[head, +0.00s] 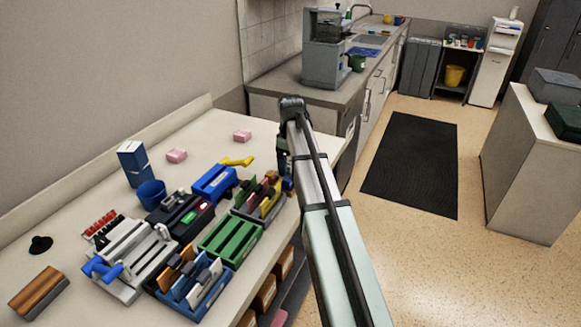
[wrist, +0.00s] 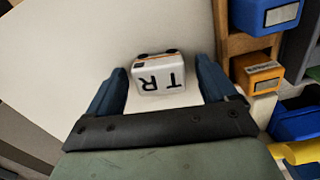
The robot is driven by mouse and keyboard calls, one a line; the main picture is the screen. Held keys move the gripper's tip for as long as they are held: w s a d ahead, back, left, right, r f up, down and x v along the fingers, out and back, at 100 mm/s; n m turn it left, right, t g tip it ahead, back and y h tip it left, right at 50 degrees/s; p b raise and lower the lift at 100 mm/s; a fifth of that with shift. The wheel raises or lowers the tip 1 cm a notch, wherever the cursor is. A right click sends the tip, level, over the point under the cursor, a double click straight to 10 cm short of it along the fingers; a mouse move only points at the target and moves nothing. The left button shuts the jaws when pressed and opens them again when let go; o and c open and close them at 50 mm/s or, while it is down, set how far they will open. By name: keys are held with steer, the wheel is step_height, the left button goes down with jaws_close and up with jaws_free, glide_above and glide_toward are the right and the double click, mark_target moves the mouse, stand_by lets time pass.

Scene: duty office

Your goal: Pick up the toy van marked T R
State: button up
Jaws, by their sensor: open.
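The toy van (wrist: 160,76) is small and white with an orange stripe, dark wheels and black letters T R on the side facing me. In the wrist view it sits on a pale surface, with the letters upside down. My gripper (wrist: 161,68) is open, with one blue finger on each side of the van and a visible gap to each. I cannot tell how far the fingertips reach along it. In the head view my gripper (head: 287,172) is at the right edge of the white table, and I cannot make out the van there.
Blue and orange labelled bins (wrist: 258,75) stand right of the van in the wrist view. In the head view several tool trays, including a green one (head: 230,239), crowd the table (head: 75,220) left of my arm. Pink blocks (head: 177,155) lie farther back.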

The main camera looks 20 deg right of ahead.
steer(key=shift+f, duration=0.15)
steer(key=c, duration=1)
steer(key=shift+c, duration=0.2)
